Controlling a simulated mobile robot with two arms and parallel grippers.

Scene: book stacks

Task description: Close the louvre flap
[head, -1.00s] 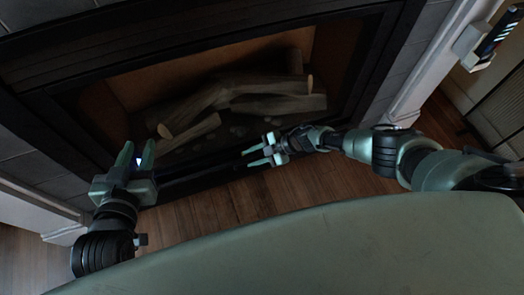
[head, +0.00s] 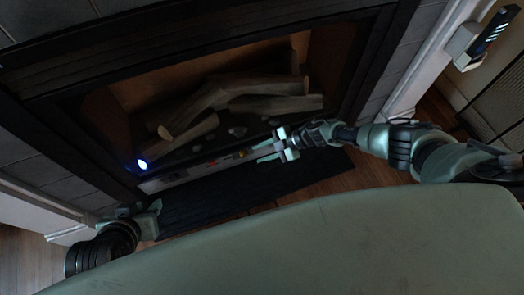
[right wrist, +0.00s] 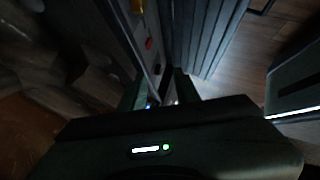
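The louvre flap (head: 250,193) is a dark slatted panel hanging out and down from the fireplace's lower front, lying over the floor in the head view. Its slats also show in the right wrist view (right wrist: 207,38). Above it is an exposed strip with small knobs (head: 212,162), one red and one yellow. My right gripper (head: 263,153) is at the flap's upper edge near the strip, its fingers apart; whether it touches the flap is unclear. My left gripper (head: 150,212) is low at the flap's left end, its fingers mostly hidden.
Logs (head: 240,95) lie in the firebox above the strip. A white surround post (head: 425,70) stands at the right, with a handheld device in a holder (head: 487,40) beside it. Wooden floor (head: 345,182) is clear around the flap.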

